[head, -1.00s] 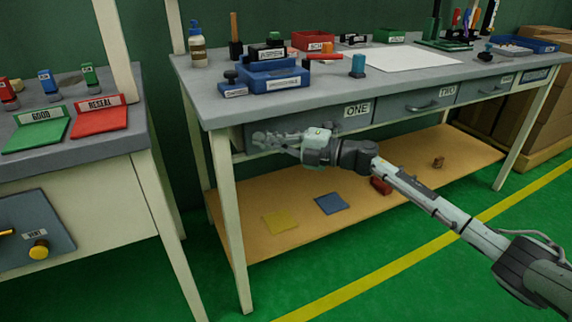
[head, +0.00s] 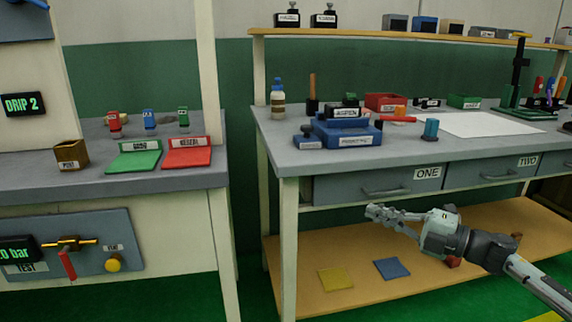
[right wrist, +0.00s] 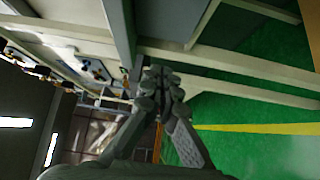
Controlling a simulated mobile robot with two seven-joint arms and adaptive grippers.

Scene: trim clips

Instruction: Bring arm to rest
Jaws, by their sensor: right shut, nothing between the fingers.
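My right gripper (head: 382,213) is in front of the workbench, below the drawer marked ONE (head: 378,184) and above the lower shelf in the picture. It is shut and empty. In the right wrist view its fingers (right wrist: 160,80) meet at the tips with nothing between them. My right arm reaches in from the lower right. My left gripper does not show in either view.
The grey workbench (head: 290,158) carries blue bins, stamps and a white sheet (head: 490,124). Its wooden lower shelf (head: 365,286) holds a yellow and a blue square. A second bench (head: 60,180) with green and red pads stands left. Green floor lies between them.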

